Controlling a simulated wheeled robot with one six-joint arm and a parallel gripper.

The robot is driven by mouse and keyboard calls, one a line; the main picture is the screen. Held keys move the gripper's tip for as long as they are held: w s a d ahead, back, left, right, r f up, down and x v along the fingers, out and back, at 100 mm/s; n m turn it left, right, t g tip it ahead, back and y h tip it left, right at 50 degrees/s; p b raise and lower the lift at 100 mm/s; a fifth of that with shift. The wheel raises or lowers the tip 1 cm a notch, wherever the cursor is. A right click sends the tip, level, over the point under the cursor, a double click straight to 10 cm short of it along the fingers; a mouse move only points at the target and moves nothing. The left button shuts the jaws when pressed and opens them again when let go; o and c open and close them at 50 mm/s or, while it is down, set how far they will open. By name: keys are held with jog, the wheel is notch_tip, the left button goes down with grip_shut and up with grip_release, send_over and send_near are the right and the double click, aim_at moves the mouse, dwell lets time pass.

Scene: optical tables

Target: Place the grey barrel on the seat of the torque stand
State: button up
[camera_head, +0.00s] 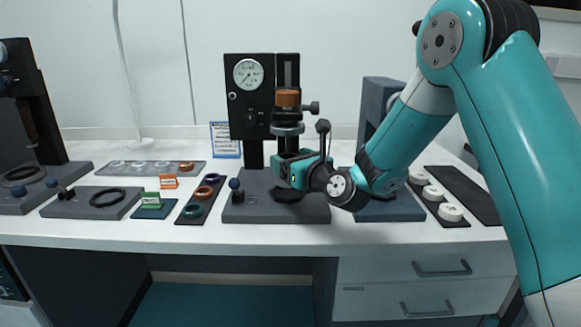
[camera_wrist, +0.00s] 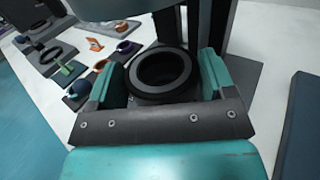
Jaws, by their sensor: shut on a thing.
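The torque stand is a black upright with a round dial gauge (camera_head: 247,74) and a dark grey base plate (camera_head: 260,211), in the middle of the bench. Its head with an orange-brown ring (camera_head: 287,98) hangs above the base. My gripper (camera_head: 290,168) is under that head, over the right part of the base. In the wrist view my gripper (camera_wrist: 163,80) is shut on the grey barrel (camera_wrist: 172,93), a dark hollow cylinder seen from above with its open top facing up. A dark round seat (camera_head: 288,195) lies below the gripper. Whether the barrel touches it cannot be told.
A blue-knobbed part (camera_head: 236,190) stands on the base's left. A rack of coloured rings (camera_head: 203,194) and a plate with a black ring (camera_head: 98,204) lie left. A dark stand (camera_head: 376,104) and a strip of white discs (camera_head: 447,208) are right. The front bench edge is clear.

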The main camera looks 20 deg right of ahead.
jog(key=f, duration=0.1)
jog(key=f+b, duration=0.2)
jog(key=shift+w+a+f, duration=0.1)
jog(key=shift+w+f, duration=0.15)
jog(key=shift+f, duration=0.1)
jog(key=shift+r, duration=0.1)
jog(key=o, duration=0.6)
jog(key=shift+f, duration=0.2)
jog(key=o, duration=0.5)
jog(key=shift+c, duration=0.2)
jog(key=shift+r, duration=0.15)
